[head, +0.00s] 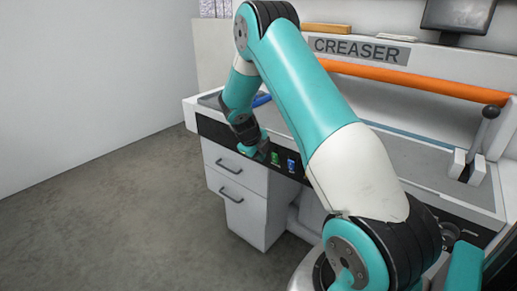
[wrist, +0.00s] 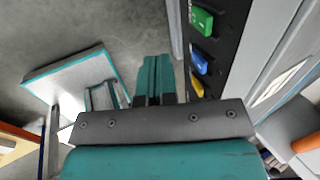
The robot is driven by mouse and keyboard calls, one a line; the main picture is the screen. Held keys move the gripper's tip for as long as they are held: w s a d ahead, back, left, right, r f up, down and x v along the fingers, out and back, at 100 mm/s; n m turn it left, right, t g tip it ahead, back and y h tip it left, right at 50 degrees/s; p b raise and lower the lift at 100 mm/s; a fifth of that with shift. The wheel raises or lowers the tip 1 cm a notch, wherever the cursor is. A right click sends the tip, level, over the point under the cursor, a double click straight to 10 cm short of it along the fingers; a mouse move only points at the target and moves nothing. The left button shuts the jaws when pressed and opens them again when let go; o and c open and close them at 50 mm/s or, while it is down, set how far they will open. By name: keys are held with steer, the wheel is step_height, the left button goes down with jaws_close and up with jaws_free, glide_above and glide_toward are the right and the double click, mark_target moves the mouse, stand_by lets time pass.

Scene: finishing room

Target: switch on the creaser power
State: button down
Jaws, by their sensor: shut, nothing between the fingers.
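The creaser (head: 425,120) is a long grey and white machine with a CREASER sign. On its black front panel (head: 209,128) are a green switch (head: 275,158) and a blue switch (head: 291,165). The wrist view shows the green switch (wrist: 202,21), the blue switch (wrist: 199,62) and a yellow switch (wrist: 197,87) in a row. Their labels are too small to read, so I cannot tell which is power or its state. My gripper (head: 263,153) is shut and empty, close to the panel, left of the green switch. Its fingertips (wrist: 155,60) appear apart from the switches in the wrist view.
White drawers (head: 237,172) with dark handles stand below the panel. An orange bar (head: 415,80) crosses above the bed, and a lever (head: 484,130) stands at the right. A monitor (head: 458,14) is at the back. The grey floor (head: 120,215) at the left is clear.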

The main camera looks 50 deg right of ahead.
mark_target(275, 158)
steer(key=shift+w+d+f+p, duration=0.1)
steer(key=shift+d+f+p, duration=0.2)
steer(key=shift+d+f, duration=0.55)
steer(key=shift+w+d+f+p, duration=0.1)
steer(key=shift+d+f+p, duration=0.3)
steer(key=shift+d, duration=0.8)
steer(key=shift+w+d+f+p, duration=0.1)
steer(key=shift+d+f+p, duration=0.15)
steer(key=shift+d+f, duration=0.65)
steer(key=shift+d+r, duration=0.15)
steer(key=shift+r, duration=0.05)
